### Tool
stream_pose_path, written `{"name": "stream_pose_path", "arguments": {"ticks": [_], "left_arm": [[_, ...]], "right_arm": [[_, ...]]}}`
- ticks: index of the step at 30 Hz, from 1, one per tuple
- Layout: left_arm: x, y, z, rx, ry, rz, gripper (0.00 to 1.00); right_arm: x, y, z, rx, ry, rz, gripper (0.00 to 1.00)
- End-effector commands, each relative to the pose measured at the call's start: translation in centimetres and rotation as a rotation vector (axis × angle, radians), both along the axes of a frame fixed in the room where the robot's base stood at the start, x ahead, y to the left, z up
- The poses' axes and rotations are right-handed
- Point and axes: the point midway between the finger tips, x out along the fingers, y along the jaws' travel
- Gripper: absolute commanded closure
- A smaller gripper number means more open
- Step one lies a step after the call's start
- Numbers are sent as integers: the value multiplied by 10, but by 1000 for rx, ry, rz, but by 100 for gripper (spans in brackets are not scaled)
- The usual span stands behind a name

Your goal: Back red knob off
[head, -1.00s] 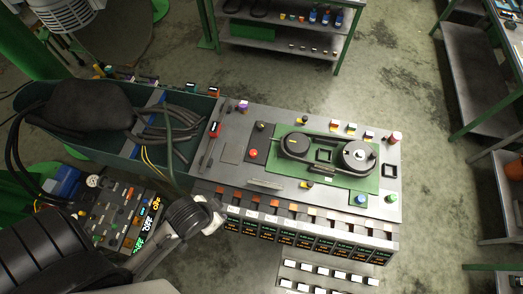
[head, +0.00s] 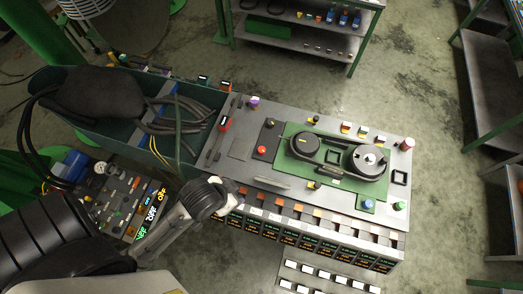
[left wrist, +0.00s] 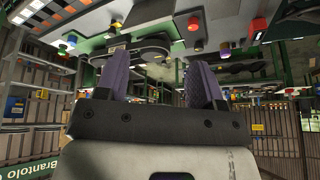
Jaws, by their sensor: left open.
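A round red knob (head: 262,150) sits on a small dark plate at the left part of the grey console top. I cannot tell for certain which is which. My left gripper (left wrist: 157,82) is open and empty, its purple fingers spread, apart from the knobs. In the head view its wrist is at the console's front left edge and its fingers are hidden.
A green plate (head: 369,205) with two black wheels fills the console's middle. A blue knob (head: 368,204) and several buttons surround it. A teal bin (head: 190,120) with cables adjoins at left. Lit displays (head: 270,228) line the front.

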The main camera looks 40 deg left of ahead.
Motion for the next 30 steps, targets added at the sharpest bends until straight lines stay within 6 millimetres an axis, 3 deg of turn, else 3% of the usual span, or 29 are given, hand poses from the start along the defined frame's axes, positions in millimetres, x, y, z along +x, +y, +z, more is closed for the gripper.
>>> {"name": "stream_pose_path", "arguments": {"ticks": [1,6,12,16,23,26,30], "left_arm": [[27,5,1,17,-72,-7,38],[104,11,39,92,-304,-71,38],[178,10,75,226,-489,-176,38],[219,9,85,315,-533,-257,38],[274,22,75,447,-459,-378,38],[291,38,59,523,-368,-464,38],[305,69,21,627,-160,-660,38]], "right_arm": [[0,0,-17,0,0,-1,57],[0,1,-48,3,1,-2,57],[0,2,-83,8,1,-6,57],[0,3,-105,9,1,-6,57],[0,3,-132,9,1,-6,57],[0,2,-142,7,1,-4,57],[0,0,-150,1,1,-1,57]]}}
